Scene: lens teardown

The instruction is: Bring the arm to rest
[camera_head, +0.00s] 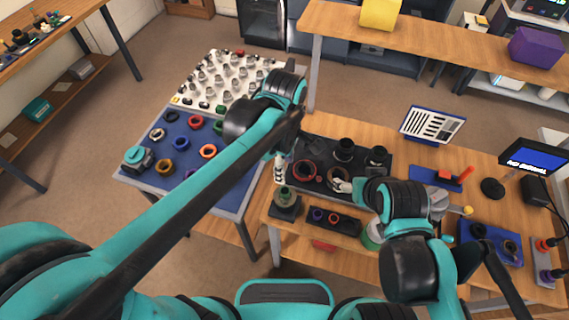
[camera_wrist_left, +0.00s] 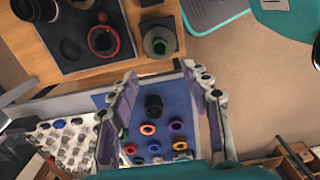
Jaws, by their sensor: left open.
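My left arm reaches from the lower left across the blue mat, and its gripper (camera_head: 280,168) hangs near the left edge of the dark tray (camera_head: 318,149). In the left wrist view the left gripper (camera_wrist_left: 163,82) is open, with its two fingers apart and nothing between them; the blue mat (camera_wrist_left: 186,103) with coloured rings lies below and beyond. My right gripper (camera_head: 341,185) is low over the dark tray beside a ring (camera_head: 336,172); its fingers are too small to tell open from shut.
A green-topped part on a dark block (camera_head: 285,204) stands close below the left gripper. A white board (camera_head: 210,80) holds several grey parts. A raised wooden shelf (camera_head: 440,42) crosses the back. A monitor (camera_head: 535,158) and a blue tray (camera_head: 492,244) are at right.

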